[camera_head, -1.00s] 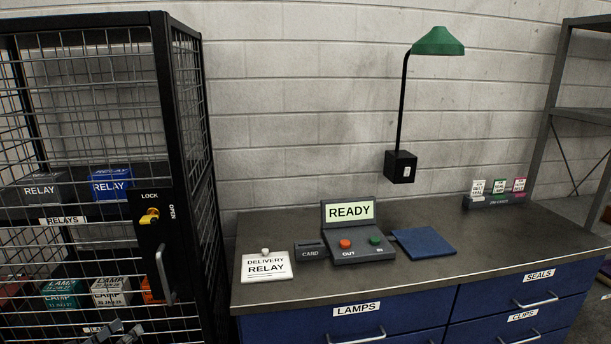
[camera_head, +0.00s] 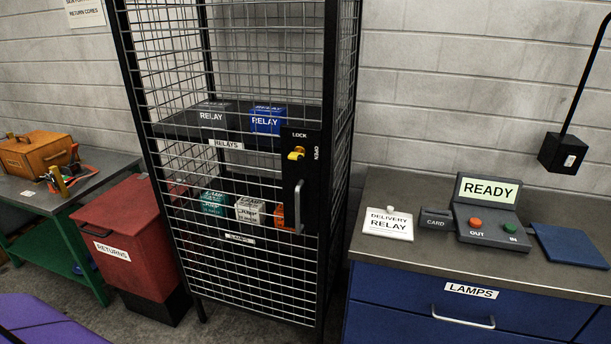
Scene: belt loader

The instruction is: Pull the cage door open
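The tall black wire-mesh cage (camera_head: 241,290) stands in the middle of the view. Its door appears shut. A dark lock plate on the door's right side carries a yellow key or knob (camera_head: 296,154) between the words LOCK and OPEN; its exact setting is hard to tell. Below it is a grey vertical handle (camera_head: 298,206). Through the mesh, a grey relay box (camera_head: 211,116) and a blue relay box (camera_head: 266,122) sit on the upper shelf. Several lamp boxes sit on the lower one. Neither gripper is in view.
A red RETURNS bin (camera_head: 122,235) stands left of the cage, beside a green-legged bench (camera_head: 35,222) with a wooden toolbox (camera_head: 38,153). A blue drawer counter (camera_head: 395,308) stands close at the right. Something purple (camera_head: 40,322) shows at the lower left.

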